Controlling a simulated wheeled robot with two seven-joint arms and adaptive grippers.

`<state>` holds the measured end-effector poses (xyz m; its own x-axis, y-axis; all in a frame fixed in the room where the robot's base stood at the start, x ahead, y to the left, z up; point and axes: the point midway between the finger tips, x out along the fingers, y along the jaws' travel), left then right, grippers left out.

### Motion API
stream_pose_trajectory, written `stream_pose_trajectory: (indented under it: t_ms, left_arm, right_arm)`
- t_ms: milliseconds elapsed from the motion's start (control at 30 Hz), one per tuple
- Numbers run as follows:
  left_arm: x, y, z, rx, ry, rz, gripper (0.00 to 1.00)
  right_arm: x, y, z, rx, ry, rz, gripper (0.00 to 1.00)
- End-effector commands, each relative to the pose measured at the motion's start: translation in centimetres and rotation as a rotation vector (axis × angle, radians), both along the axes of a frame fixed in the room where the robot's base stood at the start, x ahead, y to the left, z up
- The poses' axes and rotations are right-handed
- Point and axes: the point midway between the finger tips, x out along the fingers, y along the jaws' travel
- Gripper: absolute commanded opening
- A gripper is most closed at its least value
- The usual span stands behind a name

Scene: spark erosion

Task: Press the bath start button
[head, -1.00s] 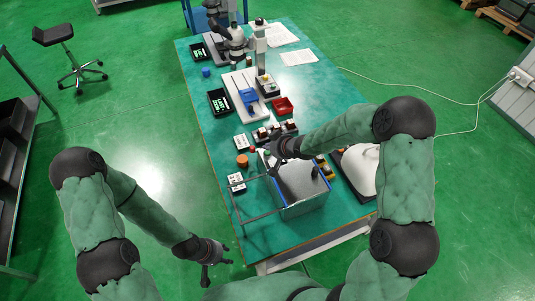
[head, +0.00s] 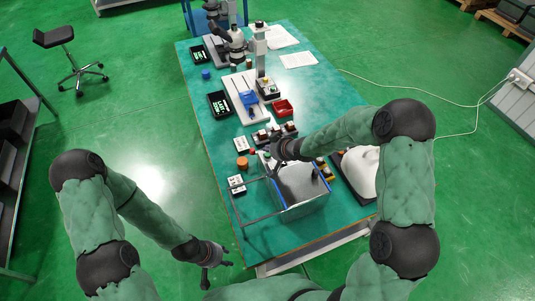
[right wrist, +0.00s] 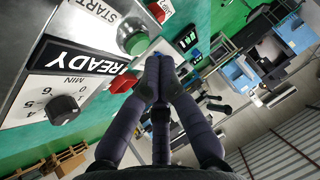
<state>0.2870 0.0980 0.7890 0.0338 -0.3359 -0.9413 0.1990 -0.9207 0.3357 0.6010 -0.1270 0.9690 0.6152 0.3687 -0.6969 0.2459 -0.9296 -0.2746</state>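In the right wrist view, a round green button (right wrist: 133,40) sits on a light panel beside the word START. My right gripper (right wrist: 153,78) has its dark fingers drawn together, with the tips close to the green button; contact cannot be told. In the head view, my right gripper (head: 272,161) is over the near end of the bench, beside the blue-edged bath (head: 303,211), and hides part of the panel. My left gripper (head: 217,274) is open and empty, off the bench's near left side.
A red tray (head: 283,107) stands farther back.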

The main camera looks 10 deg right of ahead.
Motion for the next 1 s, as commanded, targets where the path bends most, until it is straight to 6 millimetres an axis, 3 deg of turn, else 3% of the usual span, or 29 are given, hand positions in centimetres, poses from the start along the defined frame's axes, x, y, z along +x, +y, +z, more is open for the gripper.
stream_pose_trajectory:
  t_ms: [1000]
  left_arm:
    - [0.0, 0.0, -0.46, 0.0, 0.0, 0.0, 0.4]
  right_arm:
    - [-0.01, -0.01, -0.88, 0.0, 0.0, 0.0, 0.0]
